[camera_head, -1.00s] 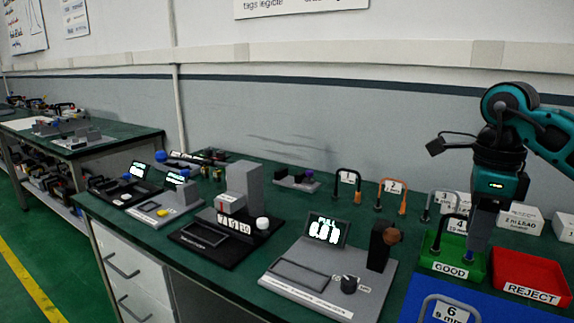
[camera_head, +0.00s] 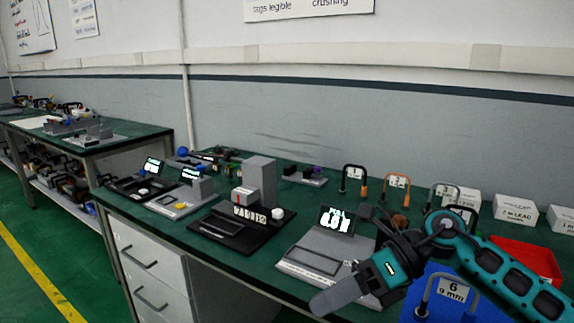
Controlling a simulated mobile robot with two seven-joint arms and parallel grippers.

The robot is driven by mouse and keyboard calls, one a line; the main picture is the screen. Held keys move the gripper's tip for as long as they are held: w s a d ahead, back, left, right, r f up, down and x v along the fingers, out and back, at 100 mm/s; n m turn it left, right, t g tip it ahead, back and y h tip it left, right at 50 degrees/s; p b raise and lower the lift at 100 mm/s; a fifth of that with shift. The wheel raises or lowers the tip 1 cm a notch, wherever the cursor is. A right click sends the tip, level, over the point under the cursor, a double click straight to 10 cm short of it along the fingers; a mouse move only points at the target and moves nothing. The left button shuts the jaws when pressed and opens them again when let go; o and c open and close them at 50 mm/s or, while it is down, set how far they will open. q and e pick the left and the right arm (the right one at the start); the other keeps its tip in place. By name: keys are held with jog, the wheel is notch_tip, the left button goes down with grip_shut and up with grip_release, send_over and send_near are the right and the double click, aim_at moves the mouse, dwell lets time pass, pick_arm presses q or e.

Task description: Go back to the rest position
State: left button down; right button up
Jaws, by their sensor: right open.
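My right gripper (camera_head: 328,298) hangs in front of the grey device with a lit display (camera_head: 322,246), near the bench's front edge. It points to the lower left and is open, with nothing seen in it. My left gripper is not in view.
The green bench (camera_head: 262,262) carries a black device with number wheels (camera_head: 235,232), several numbered shackles (camera_head: 396,187) at the back and white boxes (camera_head: 516,208). A shackle tagged 6 (camera_head: 452,289) stands on a blue mat (camera_head: 478,311). Floor is free at left.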

jog(key=s+a+r+m+t+y, duration=0.1)
jog(key=a+m+t+y, duration=0.1)
jog(key=a+m+y, duration=0.3)
jog(key=w+d+f+m+t+h+p, duration=0.1)
jog(key=d+f+m+t+h, duration=0.35)
jog(key=m+t, duration=0.7)
jog(key=w+d+f+m+t+h, duration=0.1)
jog(key=d+f+m+t+h, duration=0.35)
jog(key=m, duration=1.25)
jog(key=s+d+f+m+g+h, duration=0.2)
jog(key=s+f+m, duration=0.3)
jog(key=f, duration=0.4)
jog(key=s+d+f+m+g+h, duration=0.2)
jog(key=s+d+f+m+h, duration=0.2)
jog(key=s+f, duration=0.4)
jog(key=shift+s+d+f+m+g, duration=0.3)
jog(key=shift+d+f+m, duration=0.4)
jog(key=shift+f+m, duration=0.25)
